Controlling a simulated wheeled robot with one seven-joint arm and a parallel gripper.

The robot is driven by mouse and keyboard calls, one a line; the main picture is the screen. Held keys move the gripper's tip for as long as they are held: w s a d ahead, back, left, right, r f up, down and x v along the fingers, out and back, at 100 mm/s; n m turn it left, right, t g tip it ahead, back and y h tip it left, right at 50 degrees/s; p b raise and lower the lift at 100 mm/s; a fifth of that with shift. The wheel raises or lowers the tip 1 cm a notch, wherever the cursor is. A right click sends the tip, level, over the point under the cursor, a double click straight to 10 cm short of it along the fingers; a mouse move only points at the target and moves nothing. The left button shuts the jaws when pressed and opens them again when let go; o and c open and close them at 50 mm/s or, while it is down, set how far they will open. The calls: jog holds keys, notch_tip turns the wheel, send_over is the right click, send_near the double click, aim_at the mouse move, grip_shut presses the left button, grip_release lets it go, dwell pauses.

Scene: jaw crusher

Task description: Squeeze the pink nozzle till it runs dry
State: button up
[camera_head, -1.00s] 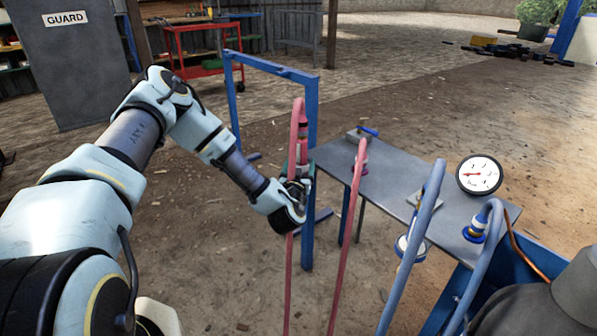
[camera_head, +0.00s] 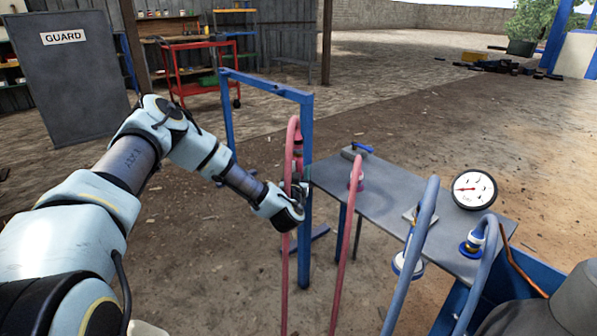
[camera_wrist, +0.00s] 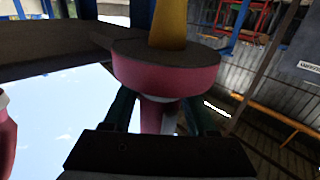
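The pink nozzle (camera_head: 298,150) hangs upright at the end of a pink hose that loops over beside a blue frame. My gripper (camera_head: 295,188) is at the nozzle's lower part in the head view. The wrist view shows a wide pink collar (camera_wrist: 166,68) with a yellow-brown part above it and a narrower pink and white stem below. My gripper's dark green fingers (camera_wrist: 158,112) stand on either side of that stem. The collar hides the fingertips, so I cannot tell whether they press on it. No liquid is visible.
A grey table (camera_head: 385,205) to the right carries fittings, with a second pink hose (camera_head: 345,235) and thick blue hoses (camera_head: 412,255) in front. A round gauge (camera_head: 475,189) has its red needle pointing left. A blue frame (camera_head: 306,150) stands right behind the nozzle. Open ground lies beyond.

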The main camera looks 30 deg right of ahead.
grip_shut()
dwell(2.9)
jog(key=shift+o, duration=1.8)
grip_release()
